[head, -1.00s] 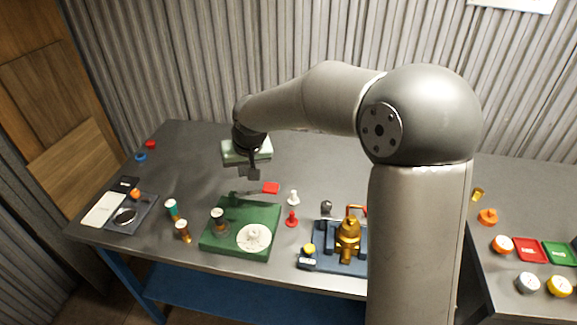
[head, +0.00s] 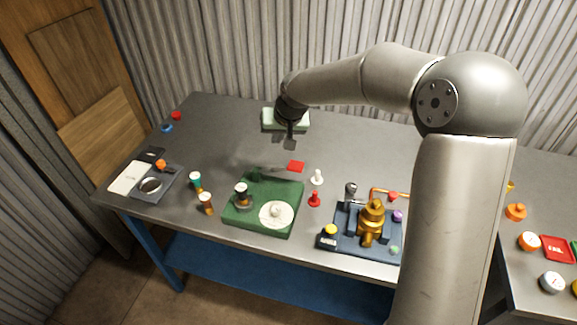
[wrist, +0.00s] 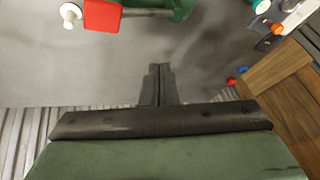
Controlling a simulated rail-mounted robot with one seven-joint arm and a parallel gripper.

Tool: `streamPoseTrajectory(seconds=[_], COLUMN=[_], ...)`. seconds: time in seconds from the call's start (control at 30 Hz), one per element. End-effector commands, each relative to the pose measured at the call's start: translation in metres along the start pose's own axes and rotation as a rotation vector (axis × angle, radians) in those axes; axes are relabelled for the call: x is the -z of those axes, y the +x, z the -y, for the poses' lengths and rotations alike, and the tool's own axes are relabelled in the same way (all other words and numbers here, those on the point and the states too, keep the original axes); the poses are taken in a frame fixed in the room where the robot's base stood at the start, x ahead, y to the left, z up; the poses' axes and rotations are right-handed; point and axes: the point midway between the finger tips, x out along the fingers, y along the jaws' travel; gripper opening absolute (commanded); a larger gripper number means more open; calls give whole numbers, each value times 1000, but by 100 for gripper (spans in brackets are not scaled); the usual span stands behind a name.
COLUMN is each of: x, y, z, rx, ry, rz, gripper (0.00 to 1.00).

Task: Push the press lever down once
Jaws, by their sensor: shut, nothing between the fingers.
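The green press (head: 264,206) stands on the bench, with a round white plate (head: 277,214) at its front. Its thin lever runs from a green post to a flat red handle (head: 296,166) at the back right. The lever looks raised, though its exact angle is hard to tell. In the wrist view the red handle (wrist: 102,15) is at the upper left, with part of the green press (wrist: 182,8) at the top edge. My gripper (head: 290,134) points down, shut and empty, behind the red handle and apart from it. The shut fingers (wrist: 160,70) also show in the wrist view.
A blue board with a brass valve (head: 371,222) is farther right. The bench behind the press is mostly clear.

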Motion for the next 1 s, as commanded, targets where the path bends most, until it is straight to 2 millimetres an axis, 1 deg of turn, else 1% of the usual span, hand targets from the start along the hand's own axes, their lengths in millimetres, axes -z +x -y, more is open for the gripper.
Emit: streamPoseTrajectory(seconds=[0.03, 0.1, 0.3, 0.4, 0.57, 1.0], x=[-6, -12, -24, -27, -30, -30], y=[10, 17, 34, 38, 41, 41], z=[-6, -11, -23, -27, -30, -30], rx=[0, 0, 0, -1, -1, 0], ry=[1, 2, 1, 0, 0, 0], rz=[1, 1, 0, 0, 0, 0], gripper=[0, 0, 0, 0, 0, 0])
